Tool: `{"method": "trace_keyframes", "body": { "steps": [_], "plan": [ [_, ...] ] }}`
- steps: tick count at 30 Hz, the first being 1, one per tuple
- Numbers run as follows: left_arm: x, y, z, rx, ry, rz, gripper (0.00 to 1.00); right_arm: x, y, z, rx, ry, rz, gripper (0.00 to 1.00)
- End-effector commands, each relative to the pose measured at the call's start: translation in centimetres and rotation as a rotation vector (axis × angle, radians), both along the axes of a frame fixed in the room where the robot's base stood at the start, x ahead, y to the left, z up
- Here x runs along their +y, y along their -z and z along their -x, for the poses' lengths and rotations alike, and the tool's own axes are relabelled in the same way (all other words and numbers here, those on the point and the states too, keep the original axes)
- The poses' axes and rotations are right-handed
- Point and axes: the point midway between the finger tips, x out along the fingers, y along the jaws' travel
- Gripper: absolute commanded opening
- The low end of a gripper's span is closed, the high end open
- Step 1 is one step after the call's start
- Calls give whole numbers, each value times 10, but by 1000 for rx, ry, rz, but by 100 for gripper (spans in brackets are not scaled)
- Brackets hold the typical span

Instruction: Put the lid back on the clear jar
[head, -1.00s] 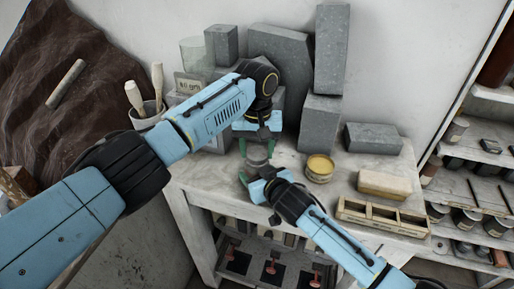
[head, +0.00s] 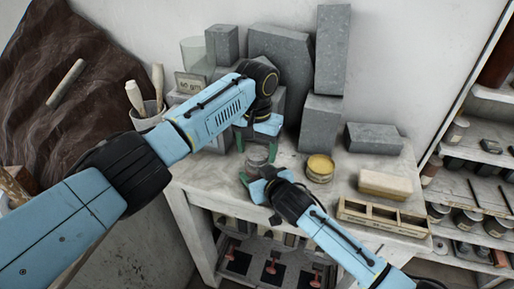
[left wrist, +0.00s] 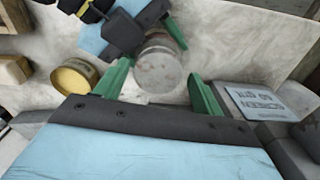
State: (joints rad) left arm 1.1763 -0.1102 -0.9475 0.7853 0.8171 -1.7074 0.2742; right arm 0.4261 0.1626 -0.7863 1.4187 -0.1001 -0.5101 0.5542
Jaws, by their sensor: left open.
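A small clear-walled jar (head: 256,167) stands near the table's front edge, with a grey round top (head: 257,152). In the left wrist view this pale grey, speckled disc (left wrist: 158,72) faces the camera; I cannot tell whether it sits fully on the jar. My left gripper (head: 258,143) is open above it. In the left wrist view its green fingers stand apart on either side of the disc, with gaps. My right gripper (head: 252,176) is low beside the jar, a green finger at its left. Whether its fingers close on the jar is hidden.
A yellow-topped tin (head: 320,167) stands just right of the jar. A beige block (head: 384,185) and a wooden divided box (head: 382,214) lie further right. Grey stone blocks (head: 319,122), a small sign (head: 189,83) and a glass cylinder (head: 195,55) stand behind.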

Motion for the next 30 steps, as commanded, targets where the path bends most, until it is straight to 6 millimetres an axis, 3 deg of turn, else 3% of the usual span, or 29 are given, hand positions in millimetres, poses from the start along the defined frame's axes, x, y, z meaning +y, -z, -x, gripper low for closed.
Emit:
{"method": "trace_keyframes", "body": {
  "steps": [12, 25, 30],
  "plan": [
    [-3, -42, 1, 2, 4, 5, 73, 1, 0, 0, 0, -1, 0, 0],
    [-2, -46, 1, 2, -16, 4, 69, 1, 0, 0, 0, -1, 0, 0],
    [-2, -53, 0, -1, -173, 3, 69, 1, 0, 0, 0, -1, 0, 0]
  ]
}}
